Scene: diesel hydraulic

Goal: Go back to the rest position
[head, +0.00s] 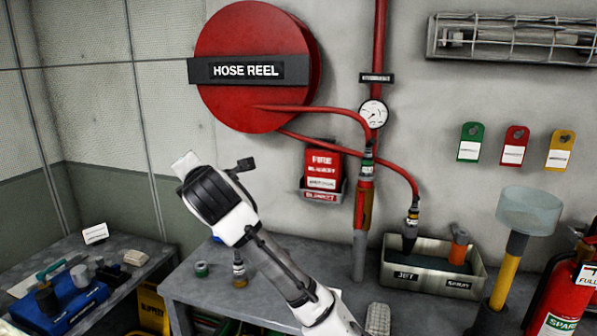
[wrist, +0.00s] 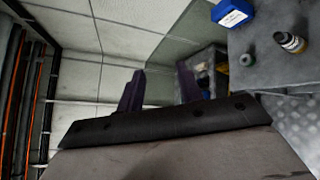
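My gripper (head: 186,165) is raised in front of the wall, left of and below the red hose reel (head: 225,105). It points up and to the left, clear of the bench. In the wrist view my gripper (wrist: 160,88) shows two dark fingers spread apart with nothing held between them. My white and black arm reaches up from the bottom of the head view and covers part of the bench behind it.
A hose nozzle (head: 411,225) hangs at the tray. A red extinguisher (head: 560,300) stands right; a side table (head: 120,250) stands left.

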